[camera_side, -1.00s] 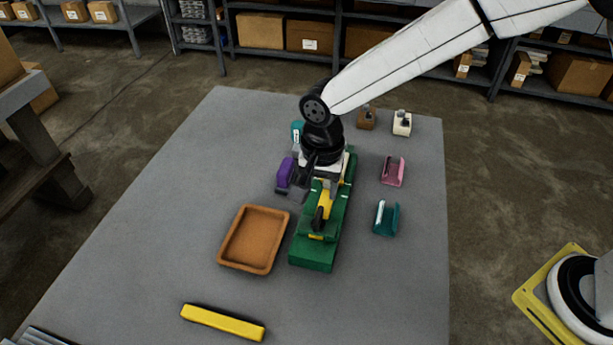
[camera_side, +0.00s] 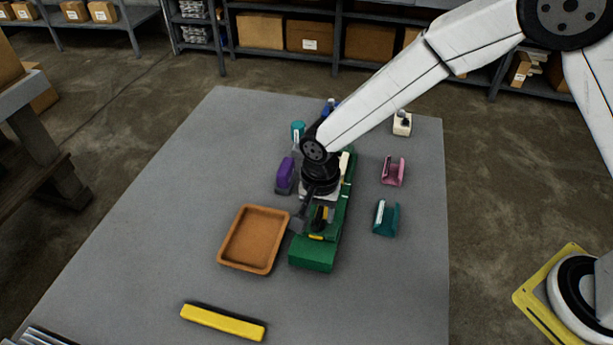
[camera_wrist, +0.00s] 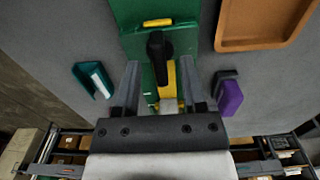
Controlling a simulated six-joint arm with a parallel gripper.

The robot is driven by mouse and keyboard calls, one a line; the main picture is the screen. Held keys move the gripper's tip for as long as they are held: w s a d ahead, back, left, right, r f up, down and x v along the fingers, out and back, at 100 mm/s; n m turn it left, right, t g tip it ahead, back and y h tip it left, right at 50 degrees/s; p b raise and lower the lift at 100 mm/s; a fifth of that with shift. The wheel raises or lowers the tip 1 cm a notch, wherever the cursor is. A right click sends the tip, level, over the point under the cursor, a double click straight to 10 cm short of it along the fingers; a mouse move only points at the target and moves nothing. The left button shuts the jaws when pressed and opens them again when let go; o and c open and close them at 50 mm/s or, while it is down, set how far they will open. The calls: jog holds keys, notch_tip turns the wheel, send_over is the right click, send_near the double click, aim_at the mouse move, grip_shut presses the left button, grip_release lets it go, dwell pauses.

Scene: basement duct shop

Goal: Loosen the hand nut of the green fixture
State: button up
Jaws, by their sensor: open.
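The green fixture (camera_side: 314,256) lies lengthwise on the grey table. Its near end is clear in the side view, and my arm covers part of the rest. In the wrist view the fixture (camera_wrist: 184,38) carries a yellow part (camera_wrist: 170,76) with a black hand nut (camera_wrist: 158,46) that has a long lever-like handle. My gripper (camera_wrist: 160,68) is open, with one finger on each side of the yellow part and the nut's lower end. A gap shows on both sides, so it holds nothing. In the side view my gripper (camera_side: 313,218) is low over the fixture; contact is unclear.
An orange tray (camera_side: 222,257) lies close left of the fixture, with a purple object (camera_side: 285,173) behind it. A teal bracket (camera_side: 387,219) and a pink bracket (camera_side: 393,171) stand at right. A yellow bar (camera_side: 223,322) lies on the open front area.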

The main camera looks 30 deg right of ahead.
jog(key=shift+f, duration=0.4)
grip_shut()
